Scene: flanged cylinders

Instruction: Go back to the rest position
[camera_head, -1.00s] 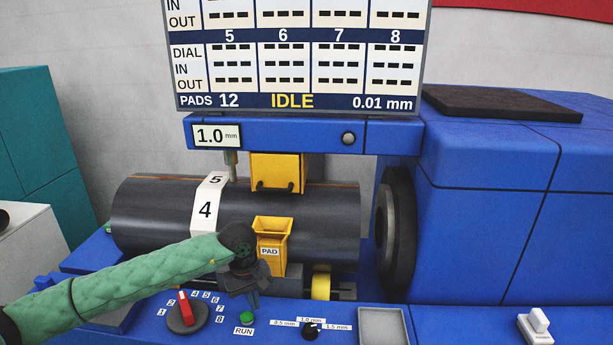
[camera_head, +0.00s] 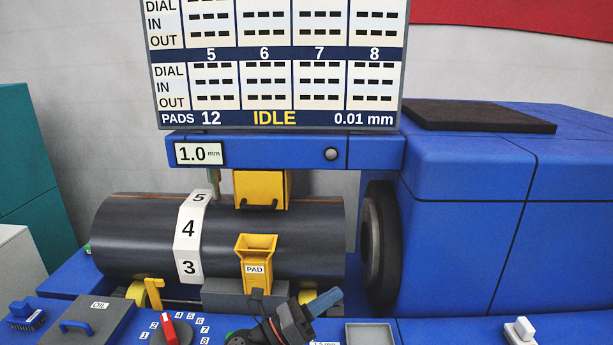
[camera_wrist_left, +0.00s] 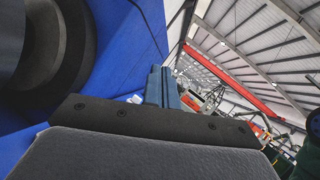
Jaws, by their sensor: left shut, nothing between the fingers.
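My left gripper (camera_head: 324,301) is low in the middle of the head view, in front of the machine's blue front panel. Its bluish fingers are together with nothing between them and point up to the right. In the left wrist view the fingers (camera_wrist_left: 162,87) stand close together past the dark gripper body. It appears clear of the cylinder (camera_head: 140,238), a dark horizontal drum with a white numbered band (camera_head: 188,230). My right gripper is in neither view.
A yellow PAD chute (camera_head: 256,258) is just behind my left gripper. A red selector (camera_head: 168,328), an OIL box (camera_head: 85,320), a grey tray (camera_head: 369,334) and a white switch (camera_head: 520,330) are on the panel. The display (camera_head: 275,118) reads IDLE. A large blue housing (camera_head: 470,200) fills the right.

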